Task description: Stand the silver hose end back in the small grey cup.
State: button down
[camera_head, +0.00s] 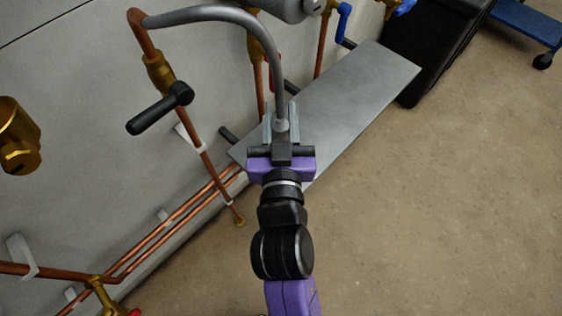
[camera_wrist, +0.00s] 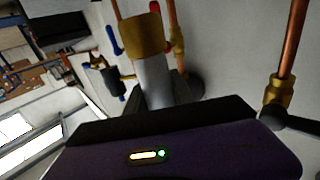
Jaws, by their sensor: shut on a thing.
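The grey hose (camera_head: 262,35) arcs from a copper pipe at the upper left down to my gripper (camera_head: 281,122). My gripper is shut on the silver hose end (camera_head: 281,127), in front of the wall and over the grey shelf. In the wrist view a silver-grey cylinder, the hose end (camera_wrist: 155,82), stands between the fingers, with a brass-coloured band (camera_wrist: 145,36) beyond it. I cannot make out the small grey cup in either view; the gripper and arm cover part of the shelf. Whether the hose end touches anything below is hidden.
The flat grey shelf (camera_head: 350,88) runs along the wall. A brass valve with a black handle (camera_head: 155,112) sticks out at the left. Copper pipes (camera_head: 160,235) run low on the wall. A black bin (camera_head: 440,45) stands at the upper right. Floor (camera_head: 430,210) is clear at right.

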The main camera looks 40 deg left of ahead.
notch_tip(320, 180, down, 11)
jog(key=b, duration=0.4)
jog(key=shift+f, duration=0.1)
jog(key=shift+f+b, duration=1.45)
jog(key=shift+f, duration=0.6)
jog(key=shift+f+b, duration=0.35)
jog(key=shift+b, duration=0.05)
jog(key=c, duration=1.1)
grip_release()
jog(key=shift+r, duration=0.1)
jog(key=shift+r+p, duration=0.4)
jog(key=shift+p, duration=0.25)
jog(key=shift+b+v, duration=0.95)
jog(key=shift+v, duration=5.1)
